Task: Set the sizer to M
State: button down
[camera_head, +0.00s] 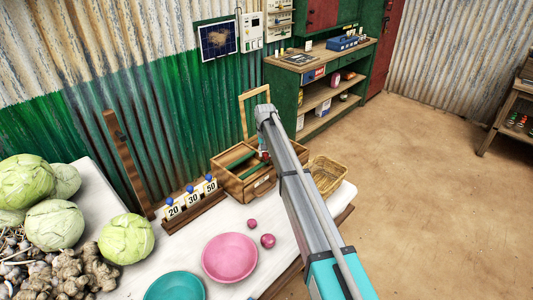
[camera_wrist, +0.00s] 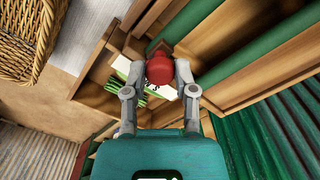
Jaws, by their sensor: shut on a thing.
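The sizer appears to be the wooden box (camera_head: 232,184) with green bars on the white table. In the wrist view its wooden edge (camera_wrist: 245,98) and green bars (camera_wrist: 210,25) show at the top and right. My gripper (camera_wrist: 158,72) is shut on a red knob (camera_wrist: 159,66), one finger on each side of it. A white plate with dark and green marks (camera_wrist: 122,64) lies behind the knob and is partly hidden by it and the fingers. I cannot read which size is set. In the head view my arm covers part of the box.
A wicker basket (camera_head: 326,174) stands right of the box. Number blocks with blue knobs (camera_head: 191,199) stand to its left. A pink bowl (camera_head: 230,258), a teal bowl (camera_head: 175,287) and small pink balls (camera_head: 267,240) lie in front. Cabbages (camera_head: 126,238) fill the left.

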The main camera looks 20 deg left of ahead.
jog(key=shift+w+a, duration=0.35)
jog(key=shift+a, duration=0.55)
jog(key=shift+c, duration=2.1)
grip_release()
jog(key=shift+s, duration=0.1)
